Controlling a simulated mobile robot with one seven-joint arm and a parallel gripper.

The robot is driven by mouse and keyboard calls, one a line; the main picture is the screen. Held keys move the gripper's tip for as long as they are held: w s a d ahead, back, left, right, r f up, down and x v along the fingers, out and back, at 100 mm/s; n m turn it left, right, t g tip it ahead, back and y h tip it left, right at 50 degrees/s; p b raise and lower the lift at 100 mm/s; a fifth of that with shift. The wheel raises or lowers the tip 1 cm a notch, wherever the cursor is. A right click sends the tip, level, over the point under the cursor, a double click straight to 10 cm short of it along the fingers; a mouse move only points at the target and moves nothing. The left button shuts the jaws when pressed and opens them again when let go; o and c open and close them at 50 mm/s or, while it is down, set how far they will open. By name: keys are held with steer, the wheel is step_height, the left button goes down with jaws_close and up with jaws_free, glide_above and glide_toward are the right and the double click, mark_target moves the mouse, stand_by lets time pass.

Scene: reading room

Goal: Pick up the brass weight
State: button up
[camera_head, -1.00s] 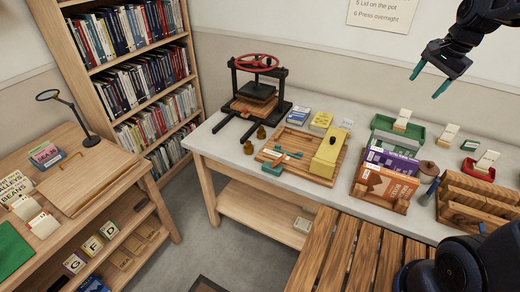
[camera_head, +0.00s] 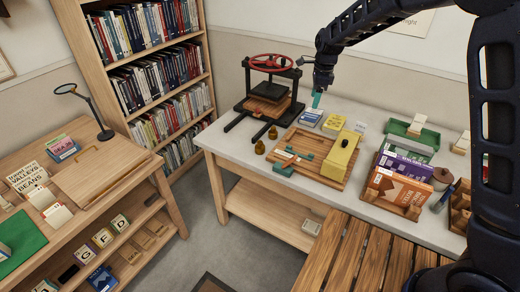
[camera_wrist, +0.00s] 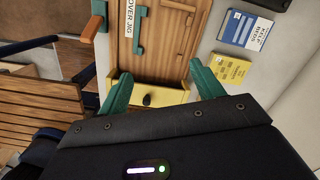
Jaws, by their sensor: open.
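Two small brass weights stand close together on the grey table near the press: one (camera_head: 259,147) nearer the front edge, the other (camera_head: 273,132) just behind it. My gripper (camera_head: 316,101) is open and empty, above the back of the table by a blue-and-white packet, to the right of both weights. In the wrist view its teal fingers (camera_wrist: 160,72) are spread apart on either side of the yellow block (camera_wrist: 172,95) with a dark knob. I make out neither brass weight in the wrist view.
A black press with a red wheel (camera_head: 271,63) stands left of the gripper. A wooden jig board (camera_head: 304,144) with teal pieces and the yellow block lies right of the weights. Boxed books (camera_head: 398,185) stand farther right. A slatted wooden surface (camera_head: 350,255) is in front.

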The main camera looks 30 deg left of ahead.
mark_target(260, 142)
steer(key=s+a+f+m, duration=0.1)
steer(key=s+a+f, duration=0.2)
steer(key=a+f, duration=0.1)
steer(key=s+a+f+m, duration=0.1)
steer(key=s+a+f, duration=0.3)
steer(key=a, duration=0.3)
steer(key=s+a+f+m+h, duration=0.1)
steer(key=s+a+f, duration=0.3)
steer(key=a+f, duration=0.1)
steer(key=shift+s+a, duration=0.25)
steer(key=shift+a, duration=0.3)
steer(key=f, duration=1)
steer(key=shift+w+a+f, duration=0.1)
steer(key=shift+a+f, duration=0.15)
steer(key=shift+f, duration=0.15)
jaws_close()
